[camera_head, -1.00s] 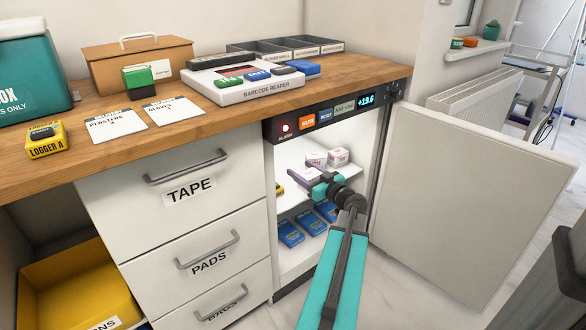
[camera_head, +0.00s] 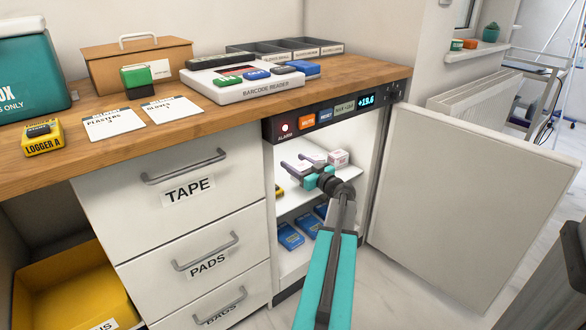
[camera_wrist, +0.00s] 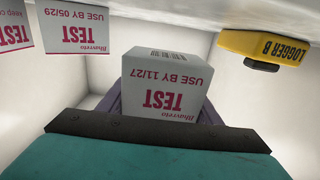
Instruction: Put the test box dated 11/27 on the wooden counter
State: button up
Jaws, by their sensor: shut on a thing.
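The white test box with pink print, marked USE BY 11/27 (camera_wrist: 165,85), shows upside down in the wrist view between the purple fingers of my gripper (camera_wrist: 165,108). My gripper is shut on it. In the head view, my gripper (camera_head: 302,168) is at the mouth of the open fridge, above its middle shelf (camera_head: 322,191); the held box is small and hard to make out there. Another test box, marked 05/29 (camera_wrist: 78,28), and a further test box (camera_wrist: 14,25) cut off by the frame appear at left in the wrist view. The wooden counter (camera_head: 215,125) runs above the fridge.
The fridge door (camera_head: 470,195) stands wide open at right. A yellow logger B (camera_wrist: 272,48) is inside the fridge, with blue packs (camera_head: 290,236) lower down. The counter holds a barcode reader (camera_head: 250,92), cards (camera_head: 172,110) and logger A (camera_head: 43,137); its front strip has bare wood.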

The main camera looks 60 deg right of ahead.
jog(key=shift+w, duration=0.1)
jog(key=shift+w+d+f+b, duration=0.15)
jog(key=shift+w+d+b, duration=0.15)
jog(key=shift+w+d, duration=0.6)
jog(key=shift+a+f+b, duration=0.1)
jog(key=shift+f+b, duration=1.3)
jog(key=shift+f, duration=0.15)
jog(key=shift+f+b, duration=0.2)
jog(key=shift+b, duration=0.2)
jog(key=o, duration=1.1)
jog(key=shift+w+r+p, duration=0.1)
jog(key=shift+p, duration=1.05)
jog(key=p+v, duration=0.3)
jog(key=v, duration=1.1)
